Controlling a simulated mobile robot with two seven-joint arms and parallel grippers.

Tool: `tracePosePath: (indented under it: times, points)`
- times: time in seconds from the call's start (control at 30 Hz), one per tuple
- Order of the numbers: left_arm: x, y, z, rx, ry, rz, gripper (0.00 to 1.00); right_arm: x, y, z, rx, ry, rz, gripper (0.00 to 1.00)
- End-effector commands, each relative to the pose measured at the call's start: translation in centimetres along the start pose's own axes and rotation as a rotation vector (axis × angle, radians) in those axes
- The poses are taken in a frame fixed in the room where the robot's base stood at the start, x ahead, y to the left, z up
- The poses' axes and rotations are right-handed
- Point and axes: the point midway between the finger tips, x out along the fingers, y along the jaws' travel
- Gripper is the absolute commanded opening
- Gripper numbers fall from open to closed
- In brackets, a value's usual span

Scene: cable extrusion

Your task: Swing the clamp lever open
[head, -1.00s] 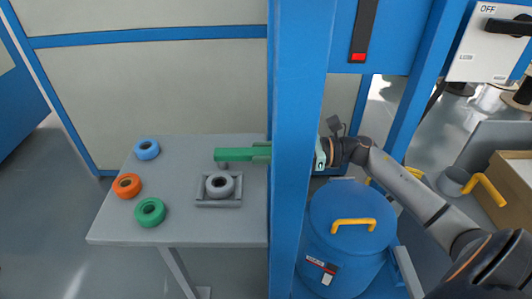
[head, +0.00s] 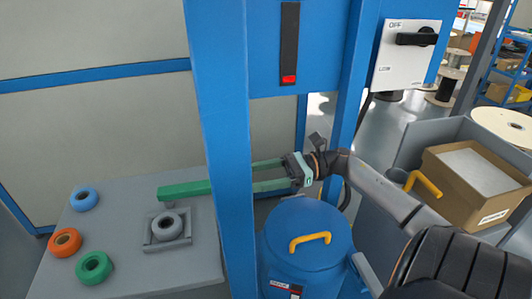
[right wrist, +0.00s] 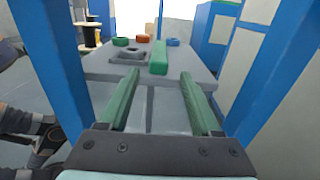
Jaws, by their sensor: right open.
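The clamp lever is a green bar (head: 185,190) at the grey table's right side, behind the grey clamp base (head: 149,240) in the head view. A grey ring (head: 167,226) sits on the base. In the right wrist view the lever (right wrist: 158,58) lies ahead, between the lines of my fingers. My right gripper (head: 258,175) is open and empty, right of the blue post, with a gap to the lever. Its two green fingers (right wrist: 160,75) are spread in the wrist view. The post hides part of the space between them. My left gripper is not in view.
The blue post (head: 222,140) stands between the table and my right arm. Blue, orange (head: 65,242) and green rings lie on the table's left. A blue drum (head: 306,235) with a yellow handle stands below my right gripper. A switch box (head: 407,55) is at upper right.

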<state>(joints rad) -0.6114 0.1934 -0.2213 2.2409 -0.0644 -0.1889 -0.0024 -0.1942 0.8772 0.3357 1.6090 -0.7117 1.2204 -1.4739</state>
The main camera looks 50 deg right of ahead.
Motion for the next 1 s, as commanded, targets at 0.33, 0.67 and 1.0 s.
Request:
tracePosePath:
  times: [0.33, 0.67, 1.0]
  points:
    - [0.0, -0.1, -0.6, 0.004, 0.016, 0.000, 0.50, -3.2, 0.0, 0.0, -0.001, 0.000, 0.000, 0.65]
    - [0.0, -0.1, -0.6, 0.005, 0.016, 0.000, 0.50, -3.2, 0.0, 0.0, -0.001, 0.000, 0.000, 0.65]
    - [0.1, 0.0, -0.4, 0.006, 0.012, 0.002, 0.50, -3.2, 0.0, 0.0, -0.001, 0.000, 0.000, 0.65]
